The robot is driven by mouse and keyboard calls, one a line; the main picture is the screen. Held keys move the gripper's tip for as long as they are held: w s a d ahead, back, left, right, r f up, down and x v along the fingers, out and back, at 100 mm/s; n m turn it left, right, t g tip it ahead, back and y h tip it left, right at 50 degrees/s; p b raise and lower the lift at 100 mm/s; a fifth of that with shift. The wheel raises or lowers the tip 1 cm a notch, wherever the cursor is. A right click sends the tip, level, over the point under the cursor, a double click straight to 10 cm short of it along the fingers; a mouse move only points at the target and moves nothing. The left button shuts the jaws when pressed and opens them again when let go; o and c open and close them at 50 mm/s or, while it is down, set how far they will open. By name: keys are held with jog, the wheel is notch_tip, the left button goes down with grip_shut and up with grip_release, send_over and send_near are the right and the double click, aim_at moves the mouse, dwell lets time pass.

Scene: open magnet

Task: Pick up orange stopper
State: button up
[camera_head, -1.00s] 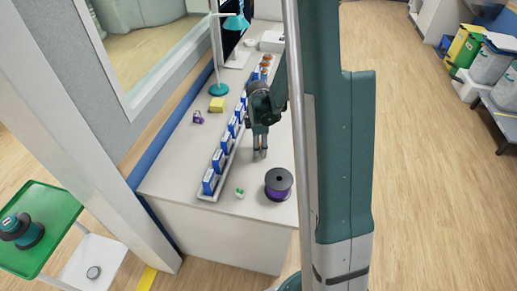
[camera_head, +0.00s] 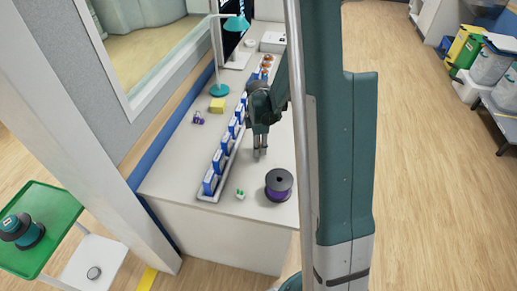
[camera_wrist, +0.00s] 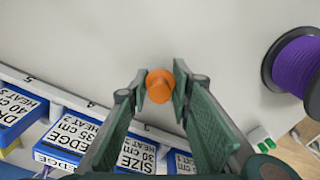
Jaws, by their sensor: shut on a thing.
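The orange stopper (camera_wrist: 160,86) is between the fingertips of my gripper (camera_wrist: 160,90) in the wrist view. My gripper is shut on it, with a finger on each side. In the head view my gripper (camera_head: 259,154) points down over the white table, to the right of the rack of blue boxes. The stopper cannot be made out there. The wrist view does not clearly show how high the stopper is above the table.
A spool of purple filament (camera_head: 279,185) stands to the right of my gripper. A rack of blue boxes (camera_head: 222,157) runs along its left. Small green-and-white pieces (camera_head: 240,194) lie in front.

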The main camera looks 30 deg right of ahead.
jog(key=shift+r+p, duration=0.85)
jog(key=shift+r, duration=3.9)
